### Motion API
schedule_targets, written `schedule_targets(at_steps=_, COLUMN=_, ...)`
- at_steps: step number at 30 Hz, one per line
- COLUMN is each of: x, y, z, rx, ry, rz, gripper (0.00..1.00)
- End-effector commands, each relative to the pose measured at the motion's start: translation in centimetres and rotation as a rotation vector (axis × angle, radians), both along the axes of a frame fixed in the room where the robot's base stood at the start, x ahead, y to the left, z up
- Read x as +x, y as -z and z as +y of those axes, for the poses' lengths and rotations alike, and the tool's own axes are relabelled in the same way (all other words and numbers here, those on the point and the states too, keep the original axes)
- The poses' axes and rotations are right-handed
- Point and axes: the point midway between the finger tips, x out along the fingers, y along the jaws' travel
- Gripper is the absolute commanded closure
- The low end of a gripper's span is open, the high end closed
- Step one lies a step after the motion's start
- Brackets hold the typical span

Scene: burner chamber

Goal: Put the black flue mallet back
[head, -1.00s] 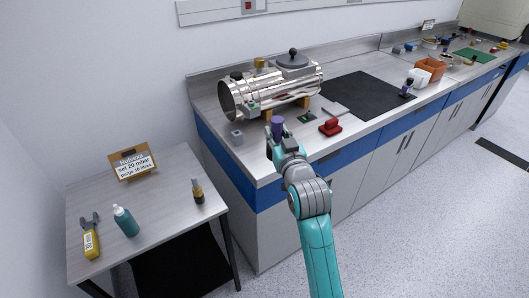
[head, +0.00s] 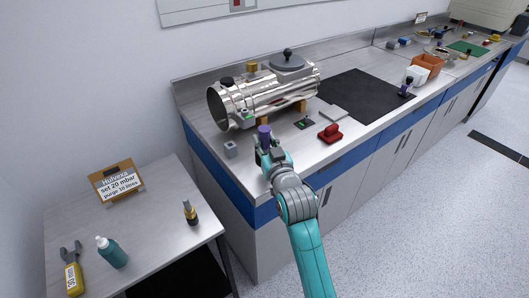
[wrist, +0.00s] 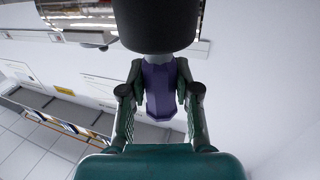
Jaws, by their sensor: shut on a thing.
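My gripper (head: 267,150) is over the front left part of the bench, in front of the burner chamber. It is shut on the purple handle (wrist: 160,88) of the black flue mallet, whose dark cylindrical head (wrist: 157,22) fills the top of the wrist view. In the head view only a purple part of the mallet (head: 264,132) shows above the fingers. The shiny metal burner chamber (head: 262,96) lies on yellow-brown supports behind it. A small dark pad with a green mark (head: 304,123) lies in front of the chamber.
A red object (head: 330,133) and a grey block (head: 230,149) stand near the gripper. A purple-and-black tool (head: 406,89) stands beside the black mat (head: 364,95). A side table (head: 150,232) holds a sign, bottles and a yellow tool.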

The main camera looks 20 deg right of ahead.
Motion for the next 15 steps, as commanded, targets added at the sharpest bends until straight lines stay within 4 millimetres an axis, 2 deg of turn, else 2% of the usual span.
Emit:
schedule_targets(at_steps=5, x=0.0, y=1.0, z=0.0, rx=0.0, ry=0.0, rz=-0.003, gripper=1.0)
schedule_targets(at_steps=10, x=0.0, y=3.2, z=0.0, rx=0.0, ry=0.0, rz=-0.002, gripper=1.0)
schedule_targets(at_steps=15, x=0.0, y=3.7, z=0.0, rx=0.0, ry=0.0, rz=-0.004, gripper=1.0)
